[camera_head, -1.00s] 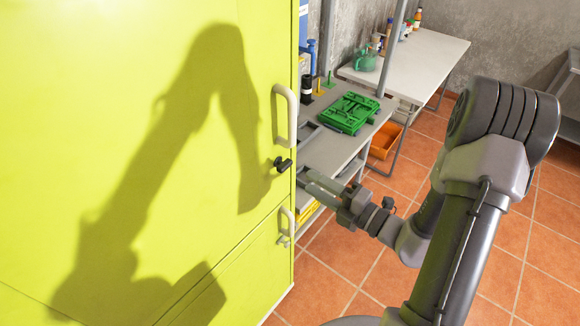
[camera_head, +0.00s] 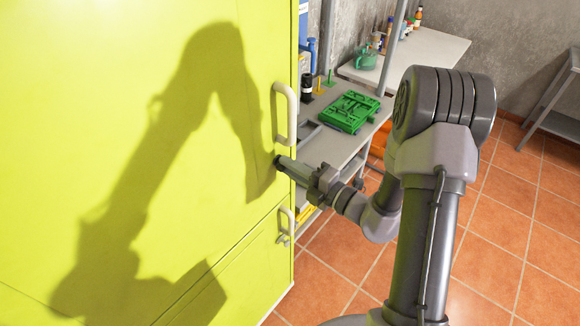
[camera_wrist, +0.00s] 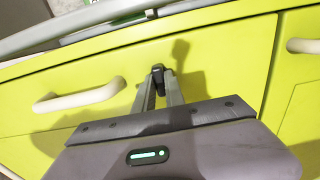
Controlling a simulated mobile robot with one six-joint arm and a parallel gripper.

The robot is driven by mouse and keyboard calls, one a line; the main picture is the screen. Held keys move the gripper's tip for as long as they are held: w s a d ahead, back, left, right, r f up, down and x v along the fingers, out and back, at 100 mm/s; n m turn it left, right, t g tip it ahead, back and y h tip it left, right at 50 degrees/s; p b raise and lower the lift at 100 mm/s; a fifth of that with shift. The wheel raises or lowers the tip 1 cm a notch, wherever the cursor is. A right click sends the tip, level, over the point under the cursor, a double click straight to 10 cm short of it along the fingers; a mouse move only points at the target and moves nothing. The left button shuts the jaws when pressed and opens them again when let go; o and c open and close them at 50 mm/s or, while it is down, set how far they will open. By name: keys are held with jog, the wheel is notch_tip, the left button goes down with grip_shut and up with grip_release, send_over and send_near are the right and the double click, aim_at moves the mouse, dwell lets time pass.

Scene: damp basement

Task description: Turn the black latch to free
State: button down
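The black latch (camera_wrist: 158,76) sits on the front of the yellow-green cabinet (camera_wrist: 225,58). In the head view it is mostly hidden by my gripper (camera_head: 284,164), whose tips are at the cabinet front just below the upper handle (camera_head: 287,115). In the wrist view the two fingers of my gripper (camera_wrist: 161,80) reach forward with their tips at the latch, one on each side. A narrow gap shows between the fingers. I cannot tell whether they press on the latch or stand slightly apart from it.
Handles flank the latch in the wrist view, one at left (camera_wrist: 80,95) and one at right (camera_wrist: 303,46). A lower handle (camera_head: 285,228) is below my gripper. Right of the cabinet, a grey workbench (camera_head: 335,146) holds a green case (camera_head: 349,112). The tiled floor at right is open.

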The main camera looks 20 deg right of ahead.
jog(key=shift+n, duration=0.3)
jog(key=shift+n+b, duration=5.25)
jog(key=shift+n, duration=3.35)
jog(key=c, duration=1.4)
grip_release()
